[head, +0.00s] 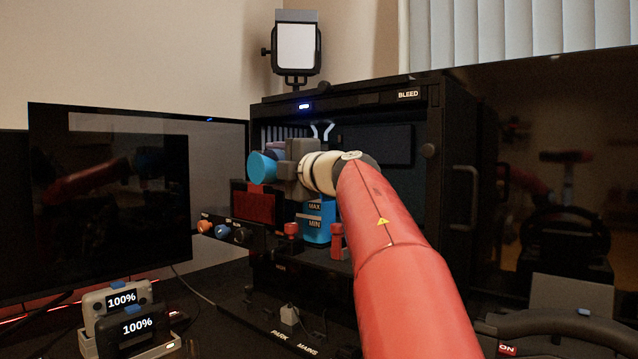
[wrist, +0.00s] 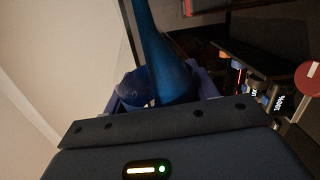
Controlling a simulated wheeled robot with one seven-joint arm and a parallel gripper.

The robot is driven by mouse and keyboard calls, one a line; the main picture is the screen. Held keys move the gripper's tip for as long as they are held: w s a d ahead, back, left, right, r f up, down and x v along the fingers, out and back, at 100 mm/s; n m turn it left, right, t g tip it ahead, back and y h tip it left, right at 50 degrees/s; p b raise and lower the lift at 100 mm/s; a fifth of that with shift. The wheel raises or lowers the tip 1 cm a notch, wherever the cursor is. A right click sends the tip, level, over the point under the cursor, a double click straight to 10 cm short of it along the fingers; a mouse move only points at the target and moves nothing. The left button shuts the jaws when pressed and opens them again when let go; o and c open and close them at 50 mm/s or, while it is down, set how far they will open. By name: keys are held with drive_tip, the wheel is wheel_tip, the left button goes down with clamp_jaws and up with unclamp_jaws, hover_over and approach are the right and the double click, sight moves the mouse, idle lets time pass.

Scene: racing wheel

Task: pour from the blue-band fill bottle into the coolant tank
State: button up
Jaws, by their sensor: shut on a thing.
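My gripper (head: 280,163) is raised in front of the open black case, above and left of the coolant tank in the head view. It is shut on a blue bottle, whose rounded blue end (head: 262,168) shows at the left of the jaws. In the wrist view the blue bottle (wrist: 163,60) lies between the two fingers (wrist: 160,97). Its band and mouth cannot be made out, and no stream is visible. The coolant tank (head: 316,225), with MAX and MIN marks and blue fill, stands low in the case, its top partly hidden behind my arm.
Red-topped pieces (head: 291,231) stand at the case's front, with orange and blue round fittings (head: 221,231) to the left. A lamp (head: 297,48) sits on top. A monitor (head: 110,200) and devices reading 100% (head: 124,299) are left; a case door (head: 462,190) is right.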

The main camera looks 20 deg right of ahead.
idle(0.3)
wheel_tip(320, 180, down, 2)
drive_tip(key=n+b, duration=0.1)
drive_tip(key=b, duration=0.1)
drive_tip(key=n+b, duration=0.2)
drive_tip(key=shift+d+f, duration=0.1)
drive_tip(key=shift+f, duration=0.15)
drive_tip(key=shift+w+r+n+p, duration=0.15)
drive_tip(key=shift+r+n+p, duration=0.5)
drive_tip(key=shift+n+p, duration=0.05)
